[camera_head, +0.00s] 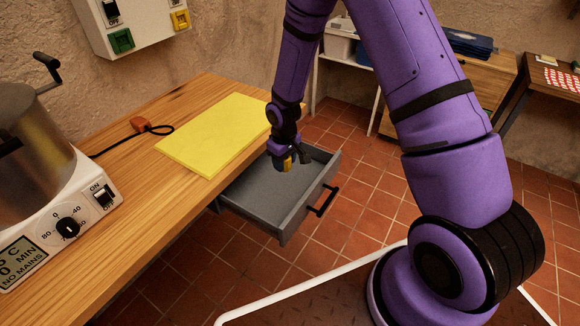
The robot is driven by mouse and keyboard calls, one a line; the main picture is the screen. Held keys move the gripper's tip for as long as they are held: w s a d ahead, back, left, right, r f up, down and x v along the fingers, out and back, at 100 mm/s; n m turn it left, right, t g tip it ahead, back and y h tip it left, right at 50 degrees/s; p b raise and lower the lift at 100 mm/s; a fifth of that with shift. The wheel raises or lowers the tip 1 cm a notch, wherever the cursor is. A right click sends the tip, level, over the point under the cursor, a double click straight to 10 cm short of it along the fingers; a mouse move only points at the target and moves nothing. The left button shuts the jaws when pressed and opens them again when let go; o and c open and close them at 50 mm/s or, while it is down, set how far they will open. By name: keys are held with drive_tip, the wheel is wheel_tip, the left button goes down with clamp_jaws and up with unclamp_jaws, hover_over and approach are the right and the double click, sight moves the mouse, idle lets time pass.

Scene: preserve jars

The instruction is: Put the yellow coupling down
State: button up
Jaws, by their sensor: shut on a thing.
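The yellow coupling (288,163) is a small yellow piece at the end of my purple arm, partly covered by the dark fingers. My gripper (291,160) is shut on it, over the open grey drawer (262,197). The coupling shows against the drawer's inside, toward its far end. I cannot tell whether it touches the drawer floor or hangs above it.
The drawer sticks out from under the wooden worktop, with a black handle (322,202). A yellow board (215,133) lies on the worktop (110,178), near an orange plug (139,124) and cable. A white appliance (65,220) with a metal pot stands at the left.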

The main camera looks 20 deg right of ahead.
hover_over(287, 188)
wheel_tip(287, 188, down, 6)
drive_tip(key=shift+d+r, duration=0.1)
drive_tip(key=shift+r, duration=0.1)
drive_tip(key=shift+f, duration=2.2)
drive_tip(key=shift+s+f, duration=0.1)
drive_tip(key=shift+f, duration=0.05)
drive_tip(key=o, duration=1)
